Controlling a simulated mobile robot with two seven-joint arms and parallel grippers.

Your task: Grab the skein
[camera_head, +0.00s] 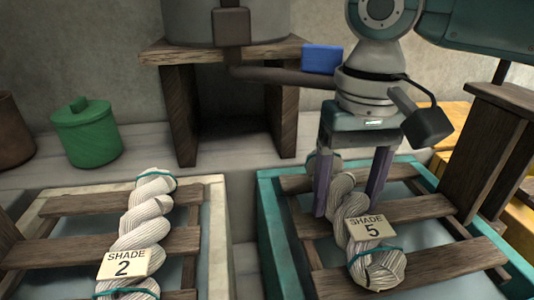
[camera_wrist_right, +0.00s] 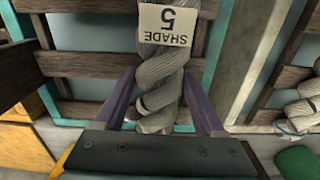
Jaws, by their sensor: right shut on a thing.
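A twisted white skein (camera_head: 382,268) with a "SHADE 5" tag (camera_head: 371,227) and a teal tie lies across dark wooden slats in the teal-edged tray (camera_head: 268,220). My right gripper (camera_head: 347,204) reaches down over its far half, one finger on each side, and is shut on it. In the right wrist view the skein (camera_wrist_right: 160,70) passes between the purple fingers, with its tag upside down. A second skein (camera_head: 146,225), tagged "SHADE 2", lies on the slats of the pale tray at left. My left gripper is not in view.
A green lidded pot (camera_head: 86,135) and a brown pot (camera_head: 13,130) stand at the back left. A wooden stand (camera_head: 180,110) bears a grey vessel (camera_head: 190,20). A blue block (camera_head: 321,59) is beside my right arm. A dark wooden post (camera_head: 490,150) rises at right.

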